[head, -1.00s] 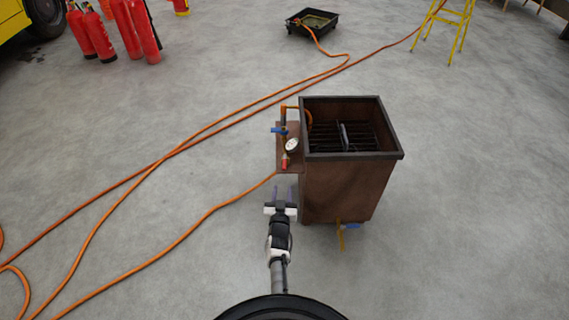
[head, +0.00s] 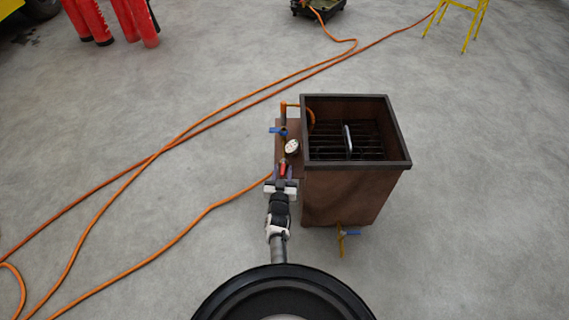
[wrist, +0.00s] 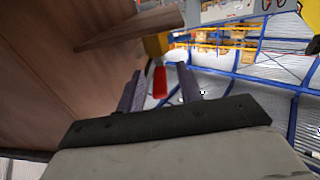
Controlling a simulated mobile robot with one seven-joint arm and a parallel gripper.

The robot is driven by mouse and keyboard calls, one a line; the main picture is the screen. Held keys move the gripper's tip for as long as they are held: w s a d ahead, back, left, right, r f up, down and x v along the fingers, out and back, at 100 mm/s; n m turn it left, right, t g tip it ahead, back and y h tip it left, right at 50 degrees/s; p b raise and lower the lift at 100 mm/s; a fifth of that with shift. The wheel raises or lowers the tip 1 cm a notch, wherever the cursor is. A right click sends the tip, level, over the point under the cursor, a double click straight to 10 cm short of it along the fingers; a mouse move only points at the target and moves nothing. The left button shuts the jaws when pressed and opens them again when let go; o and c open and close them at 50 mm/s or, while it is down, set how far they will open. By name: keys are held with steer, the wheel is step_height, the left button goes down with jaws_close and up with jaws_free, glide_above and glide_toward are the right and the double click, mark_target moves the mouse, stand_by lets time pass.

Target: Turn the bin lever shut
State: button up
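The brown metal bin (head: 345,198) stands right of my gripper, open at the top. On its left side panel is a red lever (head: 283,169), below a round white gauge (head: 292,147). The wrist view shows the red lever (wrist: 159,82) hanging from a yellow valve body (wrist: 155,45). My gripper (head: 284,174) is open; in the wrist view its fingers (wrist: 160,88) stand either side of the red lever, with visible gaps. A blue lever (head: 278,130) is higher on the panel, and another blue lever (head: 352,233) is at the yellow outlet pipe low on the bin.
A grate (head: 328,141) with an upright grey handle (head: 348,139) lies inside the bin. Orange hoses (head: 172,148) run across the floor on the left. Red extinguishers (head: 136,22), a dark tray (head: 322,12) and a yellow stand (head: 470,25) are farther back. Floor right of the bin is clear.

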steer(key=shift+w, duration=0.25)
steer(key=shift+s, duration=0.1)
jaws_close()
